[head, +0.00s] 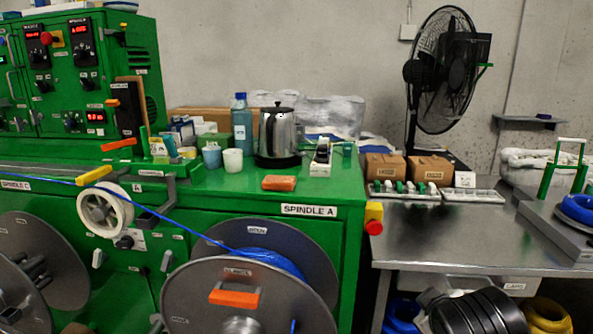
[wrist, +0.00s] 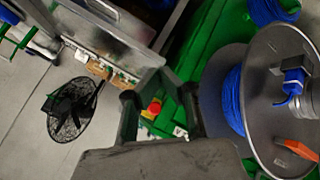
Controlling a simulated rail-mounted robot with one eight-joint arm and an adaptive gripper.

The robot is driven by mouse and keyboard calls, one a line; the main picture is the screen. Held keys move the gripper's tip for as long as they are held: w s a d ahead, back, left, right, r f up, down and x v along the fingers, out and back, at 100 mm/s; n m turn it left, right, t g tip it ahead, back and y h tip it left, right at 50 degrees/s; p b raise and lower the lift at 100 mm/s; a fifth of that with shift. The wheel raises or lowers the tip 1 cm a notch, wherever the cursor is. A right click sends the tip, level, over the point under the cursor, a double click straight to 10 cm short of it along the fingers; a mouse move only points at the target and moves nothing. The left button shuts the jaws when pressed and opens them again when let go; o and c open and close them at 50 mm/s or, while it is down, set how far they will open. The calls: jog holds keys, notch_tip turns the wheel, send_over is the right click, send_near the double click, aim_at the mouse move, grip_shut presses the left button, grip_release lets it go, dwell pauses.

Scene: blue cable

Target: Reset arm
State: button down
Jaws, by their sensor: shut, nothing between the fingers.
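My gripper (wrist: 157,98) shows in the wrist view as dark finger parts at the lower middle. It is shut and empty, apart from everything around it. In the head view neither my arm nor my gripper shows. A blue cable (head: 172,217) runs from the left edge past the white pulley (head: 105,217) to the large grey spool (head: 205,290) marked Spindle A. In the wrist view the spool (wrist: 262,125) stands at the right with blue cable (wrist: 232,100) wound on it.
The green machine (head: 340,225) carries a kettle (head: 277,135), cups and an orange block (head: 279,183). A red stop button (head: 374,227) sits on its right corner. A steel table (head: 440,240) holds cardboard boxes (head: 385,167) and a black fan (head: 445,70).

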jog(key=s+a+m+g+y, duration=0.2)
jog(key=s+a+m+y, duration=0.15)
jog(key=s+m, duration=0.3)
notch_tip(320, 180, up, 13)
jog(key=p, duration=1.2)
jog(key=shift+a+f, duration=0.15)
jog(key=shift+a, duration=0.25)
jog(key=shift+n+h, duration=0.25)
dwell(1.3)
